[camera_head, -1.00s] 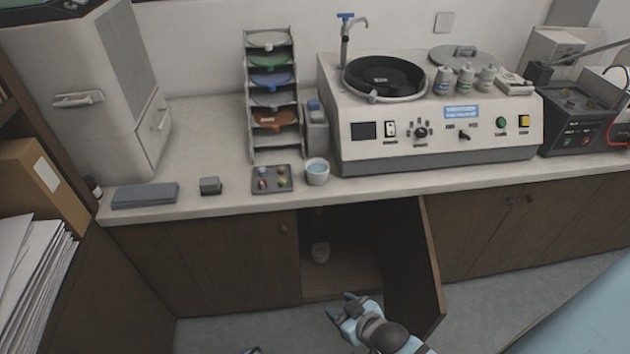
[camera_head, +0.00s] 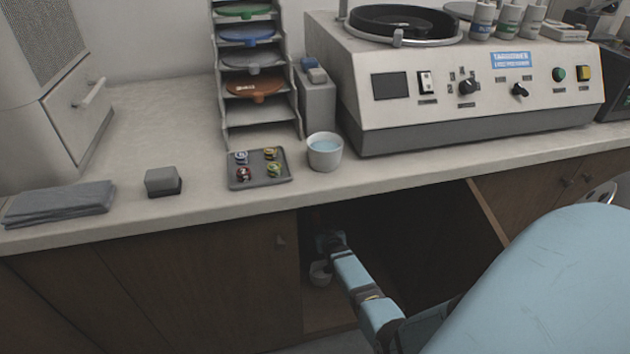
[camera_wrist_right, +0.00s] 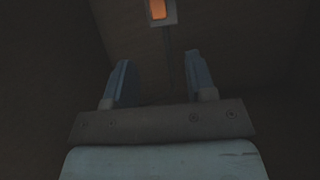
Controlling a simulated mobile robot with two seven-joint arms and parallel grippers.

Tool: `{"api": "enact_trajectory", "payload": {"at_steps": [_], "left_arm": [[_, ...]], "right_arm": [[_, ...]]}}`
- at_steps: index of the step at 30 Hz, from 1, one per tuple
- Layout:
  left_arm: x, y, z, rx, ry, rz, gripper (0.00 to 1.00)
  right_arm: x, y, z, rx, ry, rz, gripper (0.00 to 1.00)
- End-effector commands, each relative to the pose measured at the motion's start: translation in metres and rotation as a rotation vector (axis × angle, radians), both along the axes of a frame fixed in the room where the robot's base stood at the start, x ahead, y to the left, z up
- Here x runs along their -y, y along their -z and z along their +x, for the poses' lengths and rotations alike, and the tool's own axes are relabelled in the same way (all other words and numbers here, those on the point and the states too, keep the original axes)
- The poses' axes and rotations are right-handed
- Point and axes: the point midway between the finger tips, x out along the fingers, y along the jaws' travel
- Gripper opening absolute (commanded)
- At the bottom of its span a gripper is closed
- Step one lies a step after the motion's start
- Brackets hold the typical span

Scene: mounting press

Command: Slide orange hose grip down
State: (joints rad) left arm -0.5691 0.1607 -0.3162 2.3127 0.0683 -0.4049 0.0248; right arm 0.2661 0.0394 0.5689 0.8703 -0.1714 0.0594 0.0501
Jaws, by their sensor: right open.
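The orange piece (camera_wrist_right: 158,10), set in a pale surround, shows at the top of the right wrist view, partly cut off by the frame edge. A thin dark line runs down below it. My right gripper (camera_wrist_right: 156,58) is open and empty, its two fingers pointing toward the orange piece and apart from it. In the head view my right arm reaches into the open cabinet under the counter, with the right gripper (camera_head: 328,243) just inside the opening. The orange piece is hidden in that view. My left gripper is not in view.
The open cabinet door (camera_head: 487,215) is to the right. The counter edge (camera_head: 240,210) lies above the opening, carrying a tray (camera_head: 283,180), a white cup (camera_head: 325,160) and the large press machine (camera_head: 455,110).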

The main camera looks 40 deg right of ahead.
Motion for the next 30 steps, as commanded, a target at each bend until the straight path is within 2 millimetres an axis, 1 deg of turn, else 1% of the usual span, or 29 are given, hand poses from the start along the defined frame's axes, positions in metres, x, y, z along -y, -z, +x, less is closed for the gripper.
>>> {"api": "enact_trajectory", "payload": {"at_steps": [5,8,10,13,14,15,24,26,30], "left_arm": [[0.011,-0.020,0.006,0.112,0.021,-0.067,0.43],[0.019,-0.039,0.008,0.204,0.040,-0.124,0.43],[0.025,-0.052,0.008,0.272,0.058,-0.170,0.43],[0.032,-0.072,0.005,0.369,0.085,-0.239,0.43],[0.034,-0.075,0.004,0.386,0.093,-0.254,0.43],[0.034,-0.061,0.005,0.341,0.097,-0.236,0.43],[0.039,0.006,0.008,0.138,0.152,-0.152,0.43],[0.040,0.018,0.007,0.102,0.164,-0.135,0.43],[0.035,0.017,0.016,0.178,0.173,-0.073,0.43]], "right_arm": [[0.007,0.009,0.012,0.001,0.000,-0.002,0.51],[0.013,0.015,0.021,0.000,0.000,-0.002,0.51],[0.017,0.021,0.030,0.001,0.000,-0.002,0.51],[0.024,0.027,0.042,0.002,-0.001,-0.003,0.51],[0.026,0.028,0.046,0.001,-0.001,-0.003,0.51],[0.028,0.031,0.050,0.000,-0.001,-0.002,0.51],[0.046,0.045,0.082,0.000,-0.001,-0.002,0.51],[0.049,0.047,0.088,0.001,-0.001,-0.003,0.51],[0.056,0.051,0.099,0.000,-0.001,-0.002,0.51]]}}
